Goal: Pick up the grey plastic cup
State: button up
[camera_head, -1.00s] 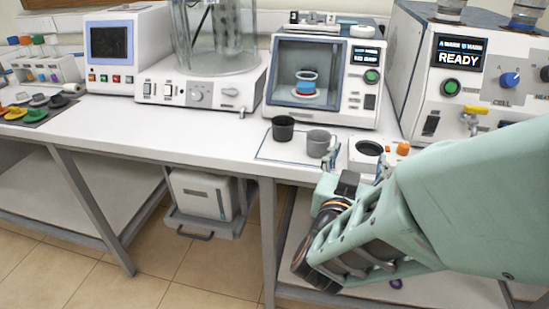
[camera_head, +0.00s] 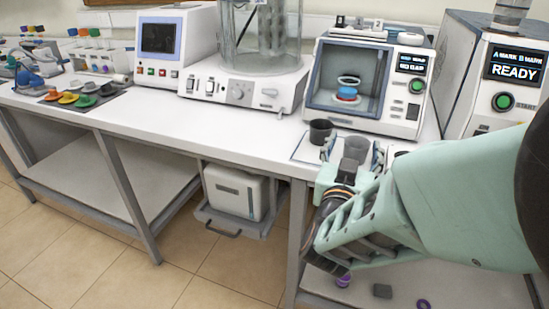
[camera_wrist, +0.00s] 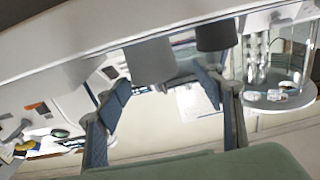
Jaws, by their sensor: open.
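The grey plastic cup (camera_head: 356,147) stands near the front edge of the white bench, below the lit test cabinet, partly hidden by my gripper. My gripper (camera_head: 352,160) is open and empty at the bench edge, with its fingers spread to either side of the cup in the head view. In the wrist view the grey cup (camera_wrist: 151,60) appears just beyond the fingertips (camera_wrist: 163,80), closer to the left finger. I cannot tell whether a finger touches it. A darker cup (camera_head: 320,131) stands just left of it, also seen in the wrist view (camera_wrist: 215,35).
The test cabinet (camera_head: 366,85) stands close behind the cups. A machine reading READY (camera_head: 497,85) is to the right. A glass-vessel apparatus (camera_head: 240,88) and a box with a screen (camera_head: 170,50) stand to the left. The bench front left of the cups is clear.

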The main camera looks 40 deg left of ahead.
jog(key=shift+w+a+f, duration=0.1)
jog(key=shift+w+f, duration=0.05)
jog(key=shift+w, duration=0.55)
jog(key=shift+w+a+f, duration=0.1)
jog(key=shift+w+f, duration=0.05)
jog(key=shift+w, duration=0.5)
jog(key=shift+d, duration=0.1)
jog(key=c, duration=1.1)
